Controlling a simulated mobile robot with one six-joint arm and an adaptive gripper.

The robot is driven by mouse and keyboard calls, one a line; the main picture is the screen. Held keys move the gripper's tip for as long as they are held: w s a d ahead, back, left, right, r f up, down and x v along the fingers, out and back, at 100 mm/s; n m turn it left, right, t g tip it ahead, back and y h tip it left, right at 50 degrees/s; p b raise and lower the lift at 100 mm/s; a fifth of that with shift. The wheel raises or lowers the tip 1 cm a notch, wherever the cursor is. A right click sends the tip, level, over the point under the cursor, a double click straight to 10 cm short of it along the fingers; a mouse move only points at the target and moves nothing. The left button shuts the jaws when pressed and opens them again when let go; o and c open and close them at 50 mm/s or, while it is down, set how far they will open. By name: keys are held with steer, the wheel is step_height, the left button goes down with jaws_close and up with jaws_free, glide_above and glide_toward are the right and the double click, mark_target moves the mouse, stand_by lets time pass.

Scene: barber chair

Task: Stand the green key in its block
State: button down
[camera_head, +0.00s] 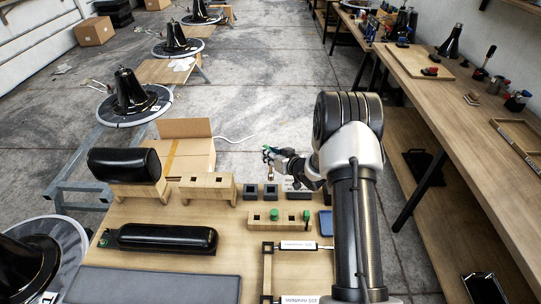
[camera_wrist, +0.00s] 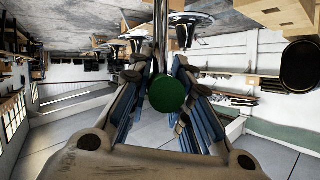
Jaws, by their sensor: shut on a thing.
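My gripper (camera_head: 273,153) is at the end of the arm, in the air above the far right part of the workbench. It is shut on the green key, whose round green head (camera_wrist: 167,95) sits between the blue-padded fingers in the wrist view. A metal shaft (camera_wrist: 160,40) runs from the head to the top of that view. In the head view a short metal piece (camera_head: 270,173) hangs below the gripper. A wooden block (camera_head: 288,224) with square holes stands nearer on the bench, with green pieces (camera_head: 274,215) at it. I cannot tell if this is the key's block.
Two small dark blocks (camera_head: 250,191) stand below the gripper. A wooden stand (camera_head: 208,188) and a black cushion roll (camera_head: 125,165) are to the left. A black cylinder (camera_head: 160,238) and a grey mat (camera_head: 150,286) lie nearer. A cardboard box (camera_head: 187,145) is behind.

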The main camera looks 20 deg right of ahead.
mark_target(272, 175)
steer(key=shift+f, duration=0.1)
steer(key=shift+f+b, duration=2.5)
steer(key=shift+f, duration=0.55)
steer(key=shift+f+b, duration=1.5)
steer(key=shift+f, duration=0.4)
steer(key=c, duration=1.4)
jaws_free()
